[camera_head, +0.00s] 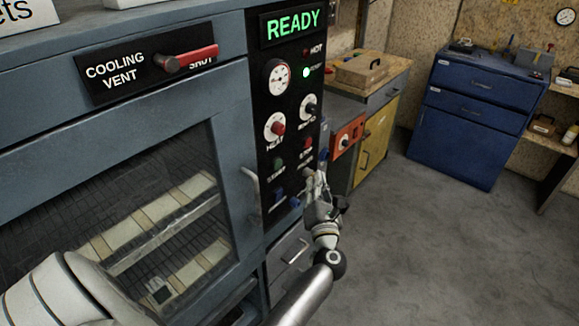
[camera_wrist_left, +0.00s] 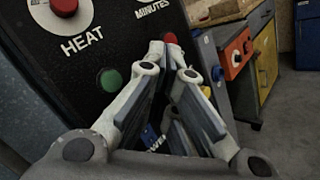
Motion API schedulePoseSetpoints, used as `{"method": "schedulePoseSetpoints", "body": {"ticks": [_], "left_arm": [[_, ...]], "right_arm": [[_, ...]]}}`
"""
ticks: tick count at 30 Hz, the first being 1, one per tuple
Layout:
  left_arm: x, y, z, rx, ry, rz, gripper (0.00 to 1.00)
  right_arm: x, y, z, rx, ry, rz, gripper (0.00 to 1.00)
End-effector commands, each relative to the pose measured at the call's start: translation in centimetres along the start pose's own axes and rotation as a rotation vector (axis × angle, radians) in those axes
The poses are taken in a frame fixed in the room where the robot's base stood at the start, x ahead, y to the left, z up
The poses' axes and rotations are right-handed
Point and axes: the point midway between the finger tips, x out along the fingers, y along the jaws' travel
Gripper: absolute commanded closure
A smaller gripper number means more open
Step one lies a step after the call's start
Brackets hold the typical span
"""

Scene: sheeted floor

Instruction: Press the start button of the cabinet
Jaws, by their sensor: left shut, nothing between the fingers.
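The cabinet (camera_head: 232,100) is grey-blue with a black control panel (camera_head: 285,95). Its lit green display reads READY. The green start button (camera_head: 278,165), above a START label, is on the lower left of the panel; it also shows in the left wrist view (camera_wrist_left: 110,80), left of the fingers and uncovered. My left gripper (camera_head: 318,172) is shut and empty in front of the panel's lower right. In the left wrist view its fingertips (camera_wrist_left: 169,50) are just below the red button (camera_wrist_left: 171,38); whether they touch the panel I cannot tell. My right gripper is not in view.
HEAT (camera_head: 275,127) and MINUTES (camera_head: 309,107) knobs sit above the buttons. A red cooling vent lever (camera_head: 187,58) reads SHUT. An orange box (camera_head: 347,138) stands beside the panel. A blue drawer cabinet (camera_head: 465,125) is at back right; floor between is clear.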

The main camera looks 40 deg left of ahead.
Motion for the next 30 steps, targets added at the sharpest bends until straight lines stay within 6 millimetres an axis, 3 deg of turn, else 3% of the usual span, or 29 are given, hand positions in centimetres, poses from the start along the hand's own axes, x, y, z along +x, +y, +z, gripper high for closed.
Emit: {"method": "schedulePoseSetpoints", "body": {"ticks": [11, 30], "left_arm": [[0.6, 0.4, -0.4, 0.008, -0.003, 0.000, 1.00], [5.8, 4.2, -4.2, 0.007, -0.003, -0.002, 1.00]], "right_arm": [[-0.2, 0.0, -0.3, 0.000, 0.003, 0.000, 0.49], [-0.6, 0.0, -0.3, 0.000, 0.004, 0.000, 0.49]]}}
